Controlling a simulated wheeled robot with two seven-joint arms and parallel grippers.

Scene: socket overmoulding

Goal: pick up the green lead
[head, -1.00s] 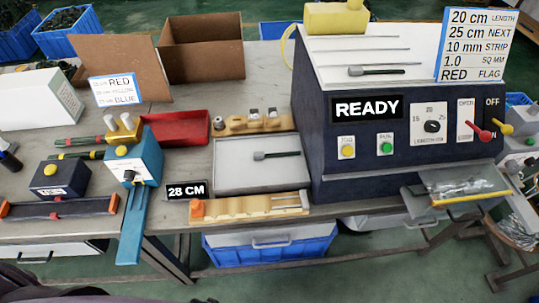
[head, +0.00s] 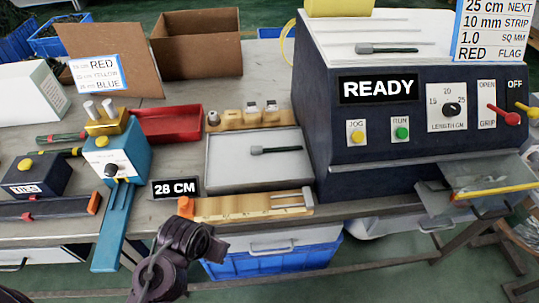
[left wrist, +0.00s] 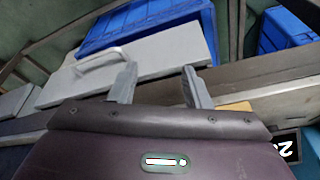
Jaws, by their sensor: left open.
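In the head view, two thin dark-green items lie at the far left of the bench. One is a green piece with a red band (head: 62,137), its right end near the blue device; the other has a yellow band (head: 75,152) and is partly hidden behind the ties box. I cannot tell whether either is the green lead. A dark grey-ended lead (head: 275,150) lies in the grey tray (head: 225,180). My left gripper (left wrist: 158,86) is open and empty in the left wrist view, over the bench's front edge. My right gripper is not in view.
The blue device (head: 122,165), ties box (head: 35,175), 28 CM sign (head: 175,188) and wooden gauge (head: 235,207) stand along the front. A red tray (head: 170,125) lies behind. The big READY machine (head: 385,125) blocks the right. A blue bin (head: 275,262) is below.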

